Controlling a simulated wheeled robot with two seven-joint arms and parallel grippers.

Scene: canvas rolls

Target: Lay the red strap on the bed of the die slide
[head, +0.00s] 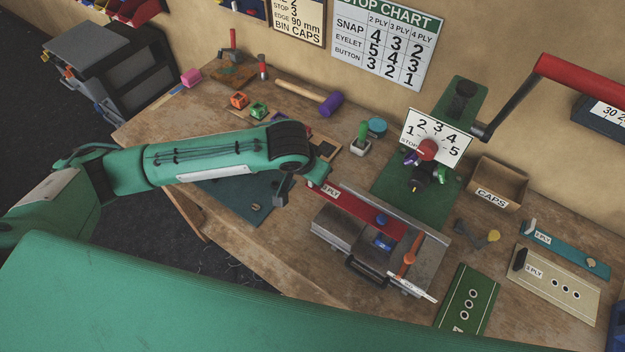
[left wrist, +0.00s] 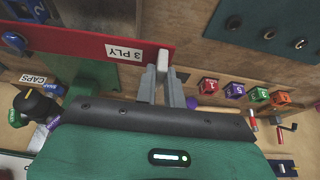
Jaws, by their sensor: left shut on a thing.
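The red strap (head: 358,208), with a white 3 PLY label at its near-gripper end and a blue stud farther along, stretches over the back part of the die slide (head: 335,237). My left gripper (head: 313,184) is at the strap's left end; in the left wrist view its fingers (left wrist: 164,74) are shut on the labelled end of the strap (left wrist: 75,42). I cannot tell whether the strap touches the bed or hangs just above it. The die slide is grey metal with an orange lever (head: 409,258) at its right. My right gripper is out of view.
A green press (head: 410,205) with a red-handled lever stands behind the slide. A CAPS bin (head: 497,183) is to its right. A green strip (head: 467,300), a cream strip (head: 555,284) and a teal strap (head: 567,250) lie at right. A purple mallet (head: 331,103) lies behind my arm.

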